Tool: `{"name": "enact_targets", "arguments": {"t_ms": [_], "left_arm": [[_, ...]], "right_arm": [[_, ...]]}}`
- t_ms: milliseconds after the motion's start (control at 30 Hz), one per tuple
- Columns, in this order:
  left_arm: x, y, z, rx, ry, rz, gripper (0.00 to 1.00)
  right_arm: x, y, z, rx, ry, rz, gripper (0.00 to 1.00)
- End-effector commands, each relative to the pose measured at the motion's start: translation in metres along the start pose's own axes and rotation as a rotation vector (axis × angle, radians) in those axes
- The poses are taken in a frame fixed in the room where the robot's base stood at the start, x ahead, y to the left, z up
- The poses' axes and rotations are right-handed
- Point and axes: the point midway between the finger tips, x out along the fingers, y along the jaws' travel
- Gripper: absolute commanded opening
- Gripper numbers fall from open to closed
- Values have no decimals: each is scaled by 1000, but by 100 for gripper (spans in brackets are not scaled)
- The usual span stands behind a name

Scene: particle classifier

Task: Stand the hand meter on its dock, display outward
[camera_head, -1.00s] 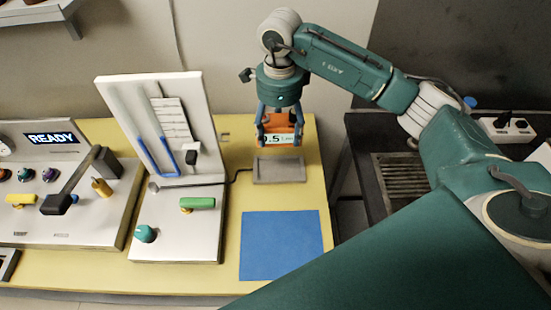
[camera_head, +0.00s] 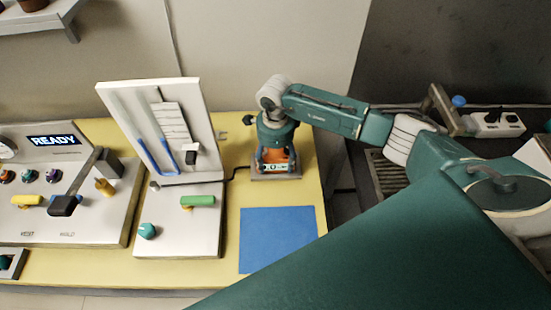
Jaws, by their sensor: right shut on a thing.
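The hand meter (camera_head: 276,160) is an orange block with a small pale display facing the camera. My right gripper (camera_head: 276,162) is shut on it from above and hides its upper part. The meter is low, at the grey dock (camera_head: 262,177) on the yellow table's back right. The dock's rim shows below and beside the meter. I cannot tell whether the meter's underside touches the dock. My left gripper is not in view.
A blue square mat (camera_head: 278,240) lies in front of the dock. Left of it stands a white panel unit (camera_head: 180,233) with a U-shaped blue tube and a green handle. A console (camera_head: 60,222) reading READY is farther left. A dark bench (camera_head: 370,205) is to the right.

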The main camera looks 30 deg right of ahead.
Motion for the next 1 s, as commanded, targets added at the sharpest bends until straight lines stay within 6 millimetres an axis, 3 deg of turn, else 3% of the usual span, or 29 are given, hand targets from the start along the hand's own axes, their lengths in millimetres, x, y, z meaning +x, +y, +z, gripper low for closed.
{"name": "enact_targets", "arguments": {"t_ms": [233, 267, 367, 767, 1000], "left_arm": [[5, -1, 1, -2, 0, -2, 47], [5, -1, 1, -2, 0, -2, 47], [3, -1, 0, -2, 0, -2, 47], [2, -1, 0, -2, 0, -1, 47], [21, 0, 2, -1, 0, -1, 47]], "right_arm": [[3, -1, 0, 0, -1, -1, 25], [4, 0, 0, 0, 0, 0, 67], [2, 0, 0, 0, 0, 0, 84], [-4, -1, 0, 0, -1, -1, 84], [-47, -2, 0, -3, -2, -6, 84]]}}
